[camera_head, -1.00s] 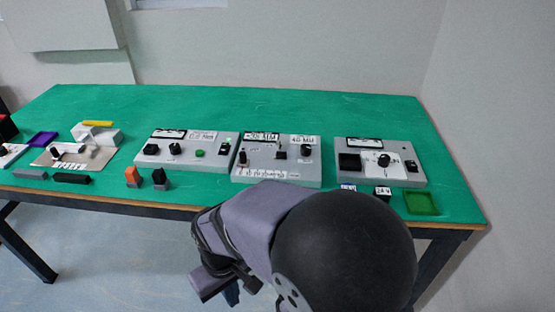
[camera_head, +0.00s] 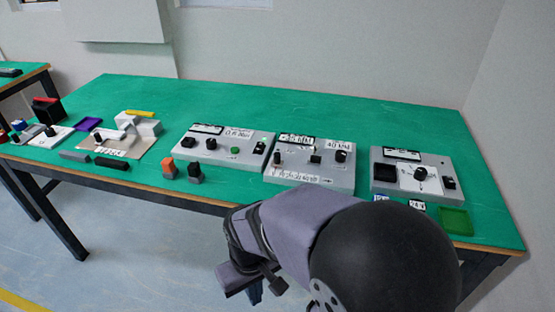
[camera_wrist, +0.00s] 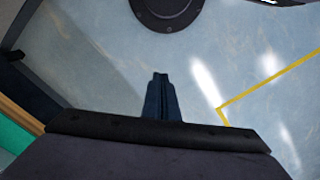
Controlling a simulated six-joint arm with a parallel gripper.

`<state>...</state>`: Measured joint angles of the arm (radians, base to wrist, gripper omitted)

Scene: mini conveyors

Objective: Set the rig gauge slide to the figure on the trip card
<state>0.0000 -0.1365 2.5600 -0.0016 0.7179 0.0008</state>
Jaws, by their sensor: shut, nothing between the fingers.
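A grey control box (camera_head: 342,182) stands mid-right on the green table, with a marked scale strip (camera_head: 302,176) along its front and dark knobs on top. A white card (camera_head: 338,145) on its back right seems to read "40" with a unit; the other label is too blurred to read. Which part is the gauge slide, and which card is the trip card, I cannot tell for certain. My gripper (camera_head: 254,290) is in front of the table, apart from all the boxes. In the wrist view its fingers (camera_wrist: 160,98) are shut and empty above the floor.
Another grey box (camera_head: 222,155) stands to the left and one (camera_head: 424,188) to the right. Orange (camera_head: 169,168) and dark (camera_head: 195,172) blocks sit near the front edge. A green tray (camera_head: 456,221) lies at the right corner. The table's back strip is clear.

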